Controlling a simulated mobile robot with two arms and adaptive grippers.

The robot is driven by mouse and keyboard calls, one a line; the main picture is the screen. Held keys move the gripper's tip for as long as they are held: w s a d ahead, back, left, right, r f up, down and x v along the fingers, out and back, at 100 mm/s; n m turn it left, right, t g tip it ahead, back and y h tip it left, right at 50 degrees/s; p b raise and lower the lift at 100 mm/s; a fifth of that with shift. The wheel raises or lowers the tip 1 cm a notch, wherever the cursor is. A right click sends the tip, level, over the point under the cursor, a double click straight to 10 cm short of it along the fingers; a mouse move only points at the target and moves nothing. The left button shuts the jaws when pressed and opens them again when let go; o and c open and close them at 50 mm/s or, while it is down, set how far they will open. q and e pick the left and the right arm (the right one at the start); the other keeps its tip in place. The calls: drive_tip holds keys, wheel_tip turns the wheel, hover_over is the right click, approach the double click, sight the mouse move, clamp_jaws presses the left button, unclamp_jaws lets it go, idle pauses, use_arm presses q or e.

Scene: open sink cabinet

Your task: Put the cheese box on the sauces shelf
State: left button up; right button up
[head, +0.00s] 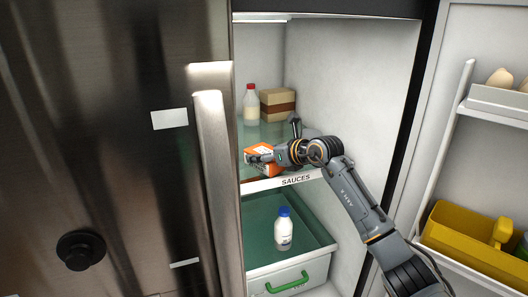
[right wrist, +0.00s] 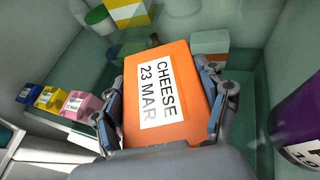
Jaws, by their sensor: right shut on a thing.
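The cheese box (head: 262,149) is orange and white and is inside the open fridge, at the shelf labelled SAUCES (head: 296,181). In the right wrist view the cheese box (right wrist: 180,65) shows a white label reading "CHEESE 23 MAR". My right gripper (head: 262,158) is shut on it, with one finger on each side of the box in the right wrist view (right wrist: 163,105). The box is just above the shelf's front part; I cannot tell whether it touches the glass. My left gripper is not in view.
A red-capped bottle (head: 250,104) and a brown box (head: 277,104) stand further back. The open door (head: 446,118) at right holds a yellow container (head: 460,236). A fridge door handle (head: 214,170) is close at left.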

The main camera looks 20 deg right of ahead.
drive_tip(key=shift+f, duration=0.1)
drive_tip(key=o, duration=1.2)
drive_tip(key=shift+o, duration=0.7)
drive_tip(key=shift+a, duration=0.1)
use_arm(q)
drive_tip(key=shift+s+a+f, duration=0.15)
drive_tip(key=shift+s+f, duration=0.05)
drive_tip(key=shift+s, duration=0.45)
use_arm(e)
drive_tip(key=shift+s+r, duration=0.1)
drive_tip(key=shift+r, duration=0.1)
use_arm(q)
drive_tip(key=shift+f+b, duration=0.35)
drive_tip(key=shift+b, duration=0.1)
use_arm(e)
drive_tip(key=v, duration=1.1)
drive_tip(key=shift+s, duration=0.3)
drive_tip(key=shift+d+r, duration=0.15)
drive_tip(key=shift+d, duration=0.05)
